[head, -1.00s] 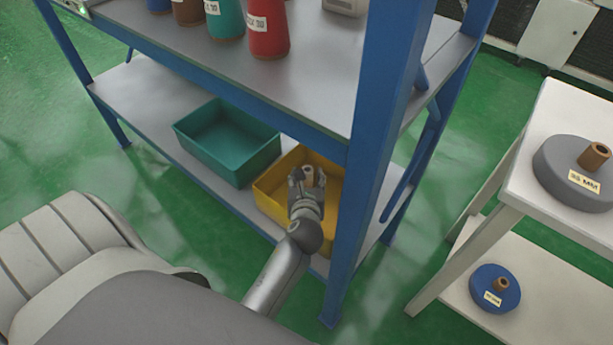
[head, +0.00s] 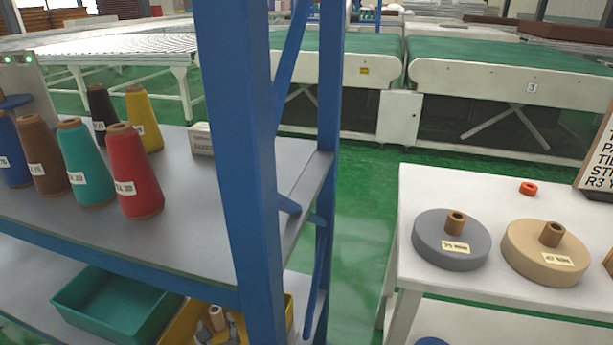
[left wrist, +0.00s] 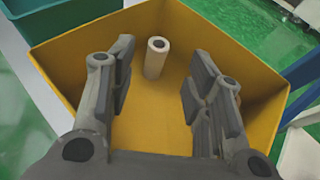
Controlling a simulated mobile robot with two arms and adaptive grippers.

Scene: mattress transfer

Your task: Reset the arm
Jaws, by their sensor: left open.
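My left gripper (left wrist: 160,100) is open, with its two fingers spread apart over the yellow bin (left wrist: 148,122) in the left wrist view. A small pale tube with a dark hole (left wrist: 156,58) stands upright in the bin, beyond the fingertips and apart from them. In the head view the gripper (head: 218,327) shows only in part at the bottom edge, by the yellow bin (head: 180,328) on the lower shelf. The tube (head: 217,317) also shows there. My right gripper is in neither view.
A blue shelf post (head: 240,150) stands right beside the bin. A teal bin (head: 118,303) is to its left. Several thread cones, including a red one (head: 134,170), stand on the upper shelf (head: 205,185). A white table (head: 440,190) with discs is at right.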

